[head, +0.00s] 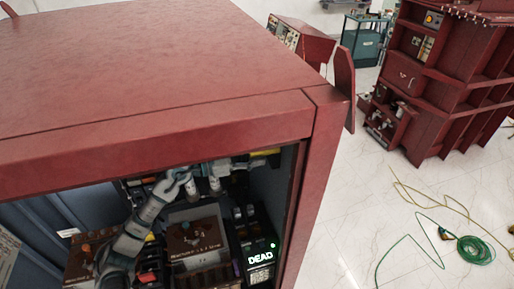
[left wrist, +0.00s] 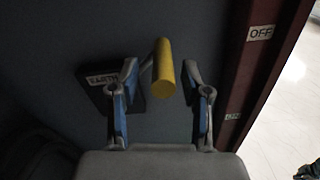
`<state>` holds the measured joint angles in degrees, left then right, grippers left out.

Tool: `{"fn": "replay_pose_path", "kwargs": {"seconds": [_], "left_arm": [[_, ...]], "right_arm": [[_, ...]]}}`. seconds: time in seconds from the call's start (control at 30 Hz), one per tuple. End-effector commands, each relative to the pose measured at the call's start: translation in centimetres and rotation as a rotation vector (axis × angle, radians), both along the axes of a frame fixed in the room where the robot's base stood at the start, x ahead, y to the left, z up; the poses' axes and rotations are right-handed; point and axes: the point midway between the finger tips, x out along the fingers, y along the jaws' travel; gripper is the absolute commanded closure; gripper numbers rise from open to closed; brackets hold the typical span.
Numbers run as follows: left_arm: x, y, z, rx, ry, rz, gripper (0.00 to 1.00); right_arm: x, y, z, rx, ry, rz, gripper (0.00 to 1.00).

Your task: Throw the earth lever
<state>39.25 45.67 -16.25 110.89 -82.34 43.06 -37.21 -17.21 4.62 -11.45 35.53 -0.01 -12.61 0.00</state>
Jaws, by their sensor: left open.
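The earth lever's yellow handle (left wrist: 164,80) sticks out from the dark panel in the left wrist view. A plate marked EARTH (left wrist: 104,82) is on the panel to its left. My left gripper (left wrist: 160,66) is open, with one blue-padded finger on each side of the handle. Gaps show on both sides, so the fingers look apart from it. In the head view my left gripper (head: 243,163) reaches rightward inside the red cabinet, beside the yellow handle (head: 265,152), under the top edge. The lever's base is mostly hidden. My right gripper is not in view.
The red cabinet's right post (left wrist: 262,90) bears an OFF label (left wrist: 260,33) above and a smaller, lower label (left wrist: 232,117). Inside the cabinet, a unit showing DEAD (head: 260,256) stands below the gripper. A green cable coil (head: 474,249) lies on the floor outside.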

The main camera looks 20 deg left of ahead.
Motion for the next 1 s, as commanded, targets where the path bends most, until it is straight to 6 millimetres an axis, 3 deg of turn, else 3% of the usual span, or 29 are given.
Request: {"fn": "replay_pose_path", "kwargs": {"seconds": [0.4,0.47,0.6,1.0], "left_arm": [[0.66,-0.82,-0.08,0.0,0.0,0.0,0.53],[0.66,-0.82,-0.08,0.0,0.0,0.0,0.62],[0.67,-0.79,-0.08,-0.001,0.001,0.001,0.97],[0.62,-0.8,-0.36,0.01,-0.015,0.003,1.0]], "right_arm": [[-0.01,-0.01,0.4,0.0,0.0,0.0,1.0],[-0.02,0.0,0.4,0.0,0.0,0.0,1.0],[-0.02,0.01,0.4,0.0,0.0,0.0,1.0],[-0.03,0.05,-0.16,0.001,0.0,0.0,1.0]]}}
